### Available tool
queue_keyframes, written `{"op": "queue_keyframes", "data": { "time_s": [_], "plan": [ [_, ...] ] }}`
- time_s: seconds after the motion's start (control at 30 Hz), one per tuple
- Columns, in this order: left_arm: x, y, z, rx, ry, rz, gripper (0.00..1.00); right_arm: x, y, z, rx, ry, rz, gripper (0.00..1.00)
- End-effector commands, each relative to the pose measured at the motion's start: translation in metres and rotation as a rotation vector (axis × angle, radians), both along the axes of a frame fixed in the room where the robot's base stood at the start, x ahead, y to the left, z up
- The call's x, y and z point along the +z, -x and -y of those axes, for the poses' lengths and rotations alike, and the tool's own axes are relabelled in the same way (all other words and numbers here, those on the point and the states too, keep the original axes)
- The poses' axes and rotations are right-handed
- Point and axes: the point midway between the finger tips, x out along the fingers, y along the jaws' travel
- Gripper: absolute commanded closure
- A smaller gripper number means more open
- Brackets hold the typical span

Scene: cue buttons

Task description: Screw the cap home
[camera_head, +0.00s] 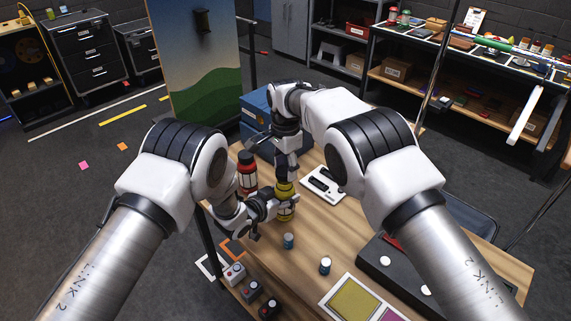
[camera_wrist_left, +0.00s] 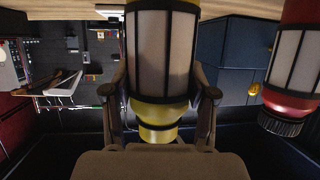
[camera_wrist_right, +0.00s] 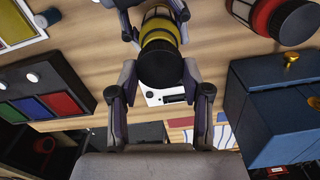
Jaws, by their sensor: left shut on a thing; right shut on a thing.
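A yellow jar (camera_head: 285,213) with pale panels stands on the wooden table. It fills the middle of the left wrist view (camera_wrist_left: 163,55), upside down there. My left gripper (camera_head: 268,207) is shut around the jar's body from the side. A black cap (camera_wrist_right: 160,66) sits at the top of the jar in the right wrist view. My right gripper (camera_wrist_right: 160,84) points down from above and is shut on the cap. The cap is mostly hidden by the gripper in the head view. I cannot tell how tightly the cap sits on the jar.
A red jar (camera_head: 247,175) with a black cap stands just left of the yellow jar. A blue box (camera_head: 256,107) is behind. A white plate with black parts (camera_head: 322,184) lies to the right. Two small cylinders (camera_head: 288,241) (camera_head: 325,265) and button boxes (camera_head: 235,273) are nearer.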

Motion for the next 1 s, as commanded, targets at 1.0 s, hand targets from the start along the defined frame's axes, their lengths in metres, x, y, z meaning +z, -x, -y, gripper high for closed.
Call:
{"op": "queue_keyframes", "data": {
  "time_s": [1.0],
  "plan": [
    [-0.003,0.002,0.0,0.0,-0.003,-0.007,1.0,-0.018,0.0,0.0,0.0,-0.001,-0.001,0.69]
  ]
}}
